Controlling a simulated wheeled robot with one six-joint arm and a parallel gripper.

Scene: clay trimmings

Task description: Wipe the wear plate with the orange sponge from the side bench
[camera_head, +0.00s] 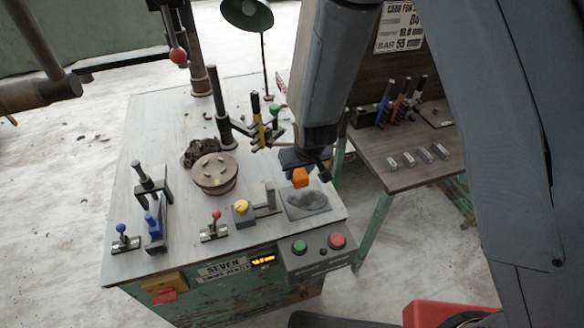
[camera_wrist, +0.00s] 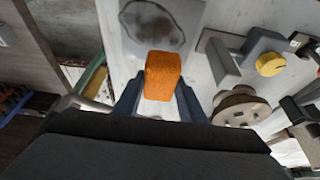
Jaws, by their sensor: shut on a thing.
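The orange sponge (camera_head: 300,177) is held in my gripper (camera_head: 303,164), just above the far edge of the wear plate in the head view. In the wrist view the sponge (camera_wrist: 162,76) sits between the two fingers of my gripper (camera_wrist: 157,98), which is shut on it. The wear plate (camera_head: 318,210) is a grey square with a dark smudge, near the front right of the machine table. It also shows in the wrist view (camera_wrist: 190,14), with the smudge beyond the sponge. I cannot tell whether the sponge touches the plate.
A round flanged part (camera_head: 214,174), a yellow knob (camera_head: 241,207) and a small upright bracket (camera_head: 270,196) stand left of the plate. Green and red buttons (camera_head: 318,243) are at the front. The side bench (camera_head: 408,165) to the right holds metal blocks (camera_head: 424,155).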

